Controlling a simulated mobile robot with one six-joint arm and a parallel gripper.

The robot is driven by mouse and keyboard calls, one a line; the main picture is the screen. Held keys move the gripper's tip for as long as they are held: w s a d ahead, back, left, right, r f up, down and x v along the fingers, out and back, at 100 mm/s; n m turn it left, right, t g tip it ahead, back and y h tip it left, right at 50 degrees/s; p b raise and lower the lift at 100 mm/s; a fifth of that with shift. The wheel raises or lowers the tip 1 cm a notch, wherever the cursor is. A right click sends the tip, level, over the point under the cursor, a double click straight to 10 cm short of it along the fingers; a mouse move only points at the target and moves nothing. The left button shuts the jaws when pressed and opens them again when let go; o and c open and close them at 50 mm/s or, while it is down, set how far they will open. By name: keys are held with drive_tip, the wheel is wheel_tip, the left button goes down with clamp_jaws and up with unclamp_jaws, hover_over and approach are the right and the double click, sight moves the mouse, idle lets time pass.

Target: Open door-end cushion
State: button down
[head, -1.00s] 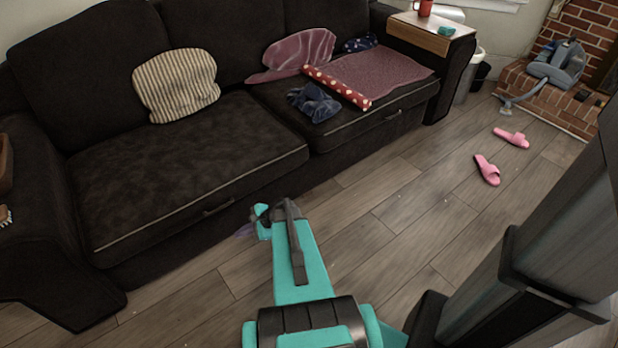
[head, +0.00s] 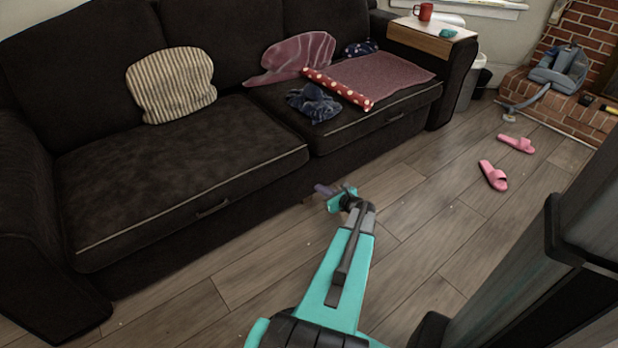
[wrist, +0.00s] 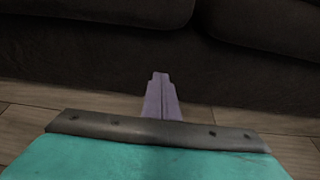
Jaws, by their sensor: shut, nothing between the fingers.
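The dark sofa has two seat cushions. The left cushion (head: 180,165) is bare on its seat, with a small dark handle (head: 212,208) on its front. The right cushion (head: 395,100) has a similar handle (head: 394,116) on its front and things lying on top. Both look shut flat. I cannot tell which is the door end. My gripper (head: 324,190) is low over the floor before the sofa, between the two handles and apart from both. Its purple fingers (wrist: 160,92) are shut and empty, pointing at the sofa's dark lower front in the wrist view.
A striped pillow (head: 171,84) leans on the left backrest. A dotted roll (head: 338,89), a dark blue cloth (head: 313,103) and a mauve pillow (head: 290,58) lie on the right cushion. Pink slippers (head: 493,175) lie on the floor at right. The floor before the sofa is clear.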

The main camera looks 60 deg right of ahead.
idle(0.4)
drive_tip(key=b+x, duration=0.3)
drive_tip(key=x, duration=0.7)
drive_tip(key=shift+s+f, duration=0.1)
drive_tip(key=shift+r+b, duration=0.6)
drive_tip(key=shift+r, duration=1.45)
